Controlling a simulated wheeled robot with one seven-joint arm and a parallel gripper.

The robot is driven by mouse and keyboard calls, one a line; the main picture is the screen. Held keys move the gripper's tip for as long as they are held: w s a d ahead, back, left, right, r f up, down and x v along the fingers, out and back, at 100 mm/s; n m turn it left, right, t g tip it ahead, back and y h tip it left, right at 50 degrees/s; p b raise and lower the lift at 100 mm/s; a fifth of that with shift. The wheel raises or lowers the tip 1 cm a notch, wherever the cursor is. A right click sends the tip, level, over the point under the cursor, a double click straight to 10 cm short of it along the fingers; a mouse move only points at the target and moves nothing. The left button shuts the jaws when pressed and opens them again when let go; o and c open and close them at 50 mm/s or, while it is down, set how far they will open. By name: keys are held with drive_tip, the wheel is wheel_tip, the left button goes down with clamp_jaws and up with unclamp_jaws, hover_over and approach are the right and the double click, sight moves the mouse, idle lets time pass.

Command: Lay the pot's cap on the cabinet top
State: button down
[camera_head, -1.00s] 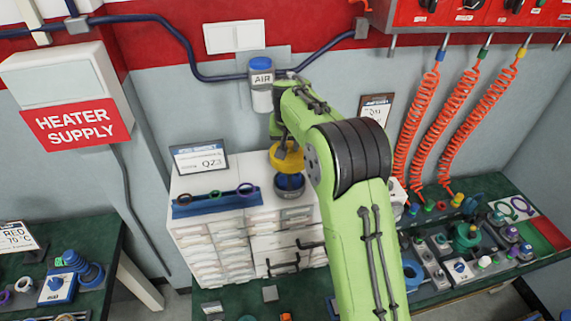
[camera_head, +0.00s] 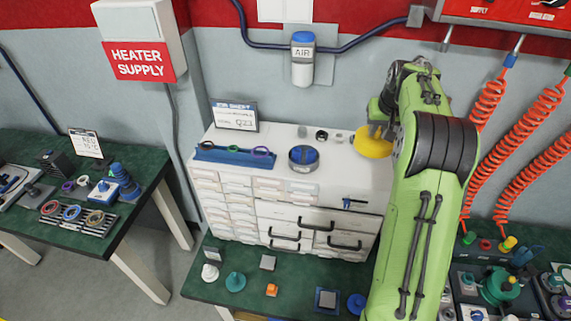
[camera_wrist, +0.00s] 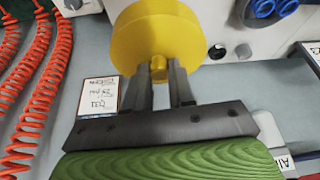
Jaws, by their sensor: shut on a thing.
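The pot's cap (camera_head: 372,145) is a round yellow disc over the right part of the white cabinet top (camera_head: 345,185). My gripper (camera_wrist: 159,72) is shut on the cap's small knob in the wrist view, with the yellow disc (camera_wrist: 150,32) beyond the fingertips. Whether the cap touches the cabinet top or hangs just above it I cannot tell. The pot (camera_head: 303,158), a dark round vessel with blue inside, stands uncovered on the cabinet top, left of the cap. My arm hides the cabinet's right end.
A blue rack with rings (camera_head: 235,155) and a sign (camera_head: 236,116) stand at the cabinet top's left. Orange coiled hoses (camera_head: 485,120) hang at right. The front right of the top looks clear.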

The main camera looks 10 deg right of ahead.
drive_tip(key=shift+w+a+f, duration=0.3)
drive_tip(key=shift+a+f, duration=0.35)
drive_tip(key=shift+f, duration=0.25)
drive_tip(key=f, duration=0.7)
drive_tip(key=shift+s+d+f, duration=0.1)
drive_tip(key=shift+d+f, duration=0.15)
drive_tip(key=shift+f, duration=0.4)
drive_tip(key=shift+b, duration=0.35)
drive_tip(key=shift+f, duration=0.2)
drive_tip(key=c, duration=1)
unclamp_jaws()
drive_tip(key=shift+o, duration=0.2)
drive_tip(key=shift+r, duration=0.1)
